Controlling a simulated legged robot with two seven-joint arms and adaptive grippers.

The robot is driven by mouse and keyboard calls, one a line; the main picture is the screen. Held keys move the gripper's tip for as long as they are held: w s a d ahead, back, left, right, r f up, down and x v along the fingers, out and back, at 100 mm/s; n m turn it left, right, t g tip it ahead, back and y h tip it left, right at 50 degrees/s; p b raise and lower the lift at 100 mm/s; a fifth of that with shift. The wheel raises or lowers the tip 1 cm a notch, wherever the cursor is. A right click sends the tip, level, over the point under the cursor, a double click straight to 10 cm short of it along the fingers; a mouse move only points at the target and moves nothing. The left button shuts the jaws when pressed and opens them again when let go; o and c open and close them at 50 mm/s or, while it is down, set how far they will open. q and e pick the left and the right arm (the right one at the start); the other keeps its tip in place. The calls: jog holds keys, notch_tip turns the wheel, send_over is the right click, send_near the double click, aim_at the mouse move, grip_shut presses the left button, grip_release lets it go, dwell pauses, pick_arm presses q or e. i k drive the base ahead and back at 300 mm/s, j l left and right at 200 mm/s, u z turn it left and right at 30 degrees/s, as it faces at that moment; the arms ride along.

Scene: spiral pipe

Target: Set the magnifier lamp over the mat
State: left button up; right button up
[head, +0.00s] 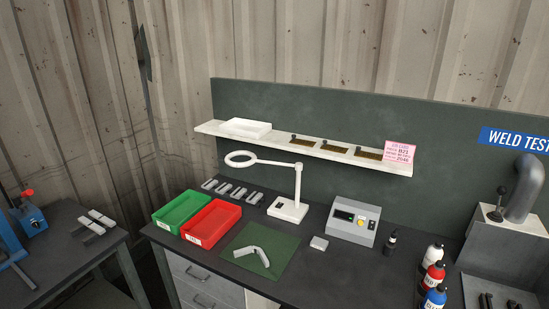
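The white magnifier lamp (298,188) stands upright on the dark bench, behind the green mat. Its square base (287,209) rests on the bench top. Its arm reaches left, and the ring head (240,159) hangs above the bench behind the red and green trays, to the left of the mat in the picture. The green mat (286,243) lies flat near the bench's front edge, with a bent light-grey part (253,255) on it. Neither of my grippers shows in the head view.
A green tray (157,214) and a red tray (187,239) sit left of the mat. Several grey pieces (237,194) lie behind them. A grey control box (353,222) and bottles (432,258) stand to the right. A shelf (350,159) runs along the back panel.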

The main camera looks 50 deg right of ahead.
aim_at(299, 166)
jog(key=z, duration=1.2)
jog(key=i+j+z, duration=0.15)
jog(key=z, duration=0.2)
jog(key=i+j+z, duration=0.1)
jog(key=z, duration=0.3)
jog(key=j, duration=0.05)
